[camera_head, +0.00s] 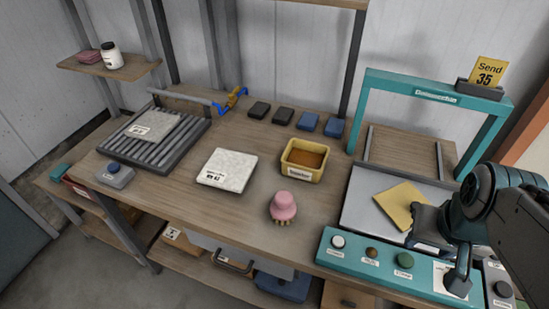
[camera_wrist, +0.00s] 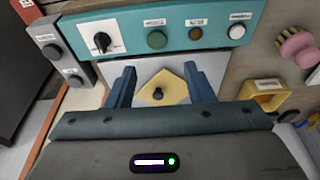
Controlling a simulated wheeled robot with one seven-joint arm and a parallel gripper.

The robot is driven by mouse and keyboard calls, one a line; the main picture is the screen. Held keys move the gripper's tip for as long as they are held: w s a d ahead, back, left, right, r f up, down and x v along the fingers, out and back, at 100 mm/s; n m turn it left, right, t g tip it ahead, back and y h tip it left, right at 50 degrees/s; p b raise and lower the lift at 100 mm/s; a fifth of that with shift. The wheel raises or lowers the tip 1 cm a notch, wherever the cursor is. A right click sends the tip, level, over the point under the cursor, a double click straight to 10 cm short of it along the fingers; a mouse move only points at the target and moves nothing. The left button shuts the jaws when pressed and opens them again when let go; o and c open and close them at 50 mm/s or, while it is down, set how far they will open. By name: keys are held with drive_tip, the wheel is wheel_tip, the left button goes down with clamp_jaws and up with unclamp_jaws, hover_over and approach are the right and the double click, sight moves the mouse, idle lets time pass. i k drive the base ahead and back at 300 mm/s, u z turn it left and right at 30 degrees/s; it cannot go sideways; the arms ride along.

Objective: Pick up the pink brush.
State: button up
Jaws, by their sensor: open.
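The pink brush (camera_head: 283,206) stands on the wooden bench in the head view, with a rounded pink top and tan bristles at its lower edge. It also shows at the upper right of the wrist view (camera_wrist: 298,45). My gripper (camera_wrist: 160,88) is open, with its two blue-grey fingers apart and nothing held between them. It is over the teal-framed station at the right of the bench, well to the right of the brush in the head view. My arm hides part of that station.
A yellow bin (camera_head: 288,171) stands just behind the brush, and a pale square slab (camera_head: 227,170) lies to its left. A teal button panel (camera_head: 350,266) runs along the front edge. Bench around the brush is clear.

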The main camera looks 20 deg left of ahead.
sight(283, 208)
drive_tip(key=z, duration=0.05)
drive_tip(key=k, duration=0.5)
drive_tip(key=z, duration=2.85)
drive_tip(key=k, duration=1.6)
drive_tip(key=u, duration=2.3)
drive_tip(key=i, duration=0.5)
